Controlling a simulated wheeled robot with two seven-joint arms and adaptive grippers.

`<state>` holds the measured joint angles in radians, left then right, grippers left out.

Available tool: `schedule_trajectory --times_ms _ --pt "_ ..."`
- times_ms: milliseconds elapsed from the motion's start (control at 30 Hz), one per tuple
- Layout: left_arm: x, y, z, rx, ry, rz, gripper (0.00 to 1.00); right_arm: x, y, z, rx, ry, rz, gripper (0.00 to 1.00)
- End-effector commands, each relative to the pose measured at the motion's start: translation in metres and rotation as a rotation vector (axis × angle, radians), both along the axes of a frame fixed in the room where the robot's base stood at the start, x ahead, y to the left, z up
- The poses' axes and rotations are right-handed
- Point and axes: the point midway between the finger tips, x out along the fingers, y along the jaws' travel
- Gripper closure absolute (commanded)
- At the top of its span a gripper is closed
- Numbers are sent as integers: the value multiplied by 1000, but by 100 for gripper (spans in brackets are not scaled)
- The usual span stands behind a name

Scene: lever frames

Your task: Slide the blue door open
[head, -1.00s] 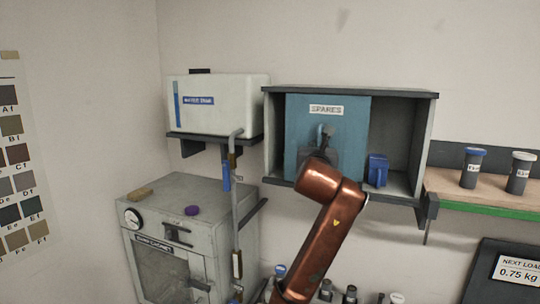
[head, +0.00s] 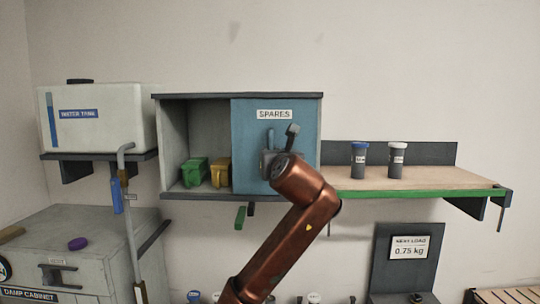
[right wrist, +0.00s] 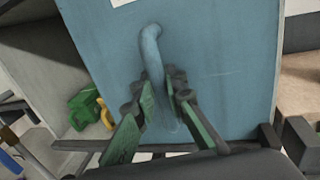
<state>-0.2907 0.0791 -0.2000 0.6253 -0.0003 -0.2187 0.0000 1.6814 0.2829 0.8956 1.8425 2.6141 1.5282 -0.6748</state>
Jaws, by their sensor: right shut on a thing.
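The blue door (head: 249,139), labelled SPARES, stands at the right side of the grey cabinet (head: 172,132), and the cabinet's left half is open. In the right wrist view the door (right wrist: 220,75) fills the middle, with its curved blue handle (right wrist: 151,50) upright on it. My right gripper (right wrist: 160,95) is shut on the handle, one green-padded finger on each side. In the head view my right gripper (head: 282,150) is at the door and my copper arm hides part of it and of the handle. My left gripper is not in view.
A water tank (head: 98,118) is at the left. A wooden shelf (head: 420,181) with two canisters adjoins the cabinet at the right.

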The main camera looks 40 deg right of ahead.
Motion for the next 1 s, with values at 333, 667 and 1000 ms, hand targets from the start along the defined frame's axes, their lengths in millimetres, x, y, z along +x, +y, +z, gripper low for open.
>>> schedule_trajectory --times_ms 333,667,1000 --pt "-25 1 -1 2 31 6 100 0 -1 0 1 1 -2 78" --pt "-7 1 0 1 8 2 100 0 0 0 -1 -1 -1 71" --pt "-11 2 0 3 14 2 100 -33 20 2 -2 -5 -2 71"
